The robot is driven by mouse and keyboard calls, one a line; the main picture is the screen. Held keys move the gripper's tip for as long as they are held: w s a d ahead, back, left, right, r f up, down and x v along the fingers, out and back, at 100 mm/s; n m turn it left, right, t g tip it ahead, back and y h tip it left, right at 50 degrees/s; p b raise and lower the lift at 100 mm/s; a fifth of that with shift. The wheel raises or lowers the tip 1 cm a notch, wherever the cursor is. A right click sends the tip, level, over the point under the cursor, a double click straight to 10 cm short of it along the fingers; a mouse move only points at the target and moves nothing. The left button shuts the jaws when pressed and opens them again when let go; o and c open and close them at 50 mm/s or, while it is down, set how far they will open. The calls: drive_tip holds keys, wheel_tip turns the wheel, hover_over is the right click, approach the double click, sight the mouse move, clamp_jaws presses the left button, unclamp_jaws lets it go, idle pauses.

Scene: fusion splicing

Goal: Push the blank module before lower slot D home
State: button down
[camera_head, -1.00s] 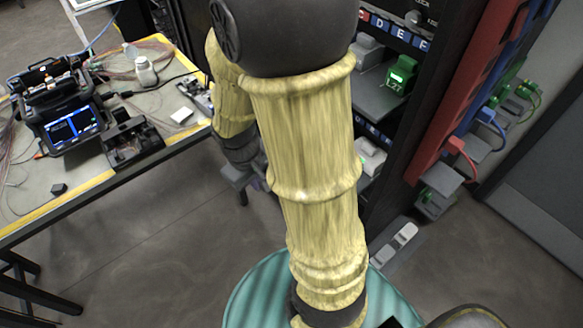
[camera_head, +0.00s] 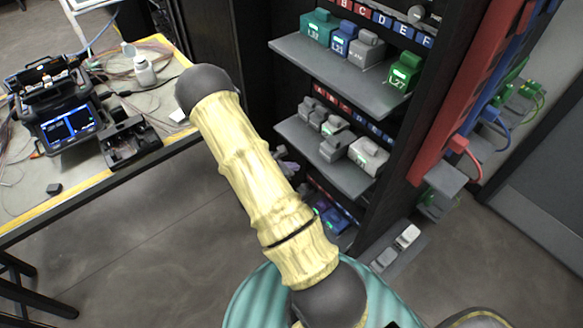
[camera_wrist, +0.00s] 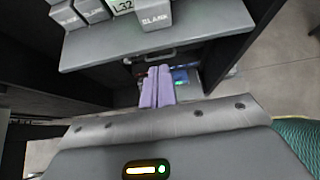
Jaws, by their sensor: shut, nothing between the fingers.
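In the head view my arm hides most of the gripper.
The lower shelf (camera_head: 298,137) also bears several smaller grey modules (camera_head: 320,117). The upper shelf (camera_head: 305,62) holds teal, blue, grey and green modules. A workbench (camera_head: 100,187) with a splicer (camera_head: 62,115) stands left. Red and blue panels flank the rack on the right.

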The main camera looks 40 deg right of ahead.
sight(331, 145)
drive_tip(key=shift+d, duration=0.15)
drive_tip(key=shift+w+d+f+b, duration=0.25)
drive_tip(key=shift+d+f+b, duration=0.5)
drive_tip(key=shift+d, duration=2.45)
drive_tip(key=shift+w+d+f+b, duration=0.25)
drive_tip(key=shift+d+b, duration=0.85)
drive_tip(key=shift+d, duration=2.05)
drive_tip(key=shift+w+d+f+b, duration=0.2)
drive_tip(key=shift+d+f+b, duration=0.55)
drive_tip(key=shift+d, duration=2.45)
drive_tip(key=shift+s+a+r+b, duration=0.15)
drive_tip(key=shift+a+b, duration=0.15)
drive_tip(key=shift+a, duration=1.75)
drive_tip(key=shift+s+a+r+b, duration=0.15)
drive_tip(key=shift+a+b, duration=0.15)
drive_tip(key=shift+a, duration=1.7)
drive_tip(key=s+a+r+m+y+p, duration=0.3)
drive_tip(key=a+r+m, duration=0.3)
drive_tip(key=a+r, duration=0.3)
drive_tip(key=s+a+r+m+t+y+p, duration=0.1)
drive_tip(key=s+a+r+m+y+p, duration=0.2)
drive_tip(key=a+r, duration=0.6)
drive_tip(key=s+a+r+m+y+p, duration=0.3)
drive_tip(key=s+a+r+m+y, duration=0.2)
drive_tip(key=a, duration=0.9)
wheel_tip(331, 145, up, 4)
drive_tip(key=s+m, duration=0.2)
drive_tip(key=m, duration=0.3)
drive_tip(key=shift+a+t, duration=0.3)
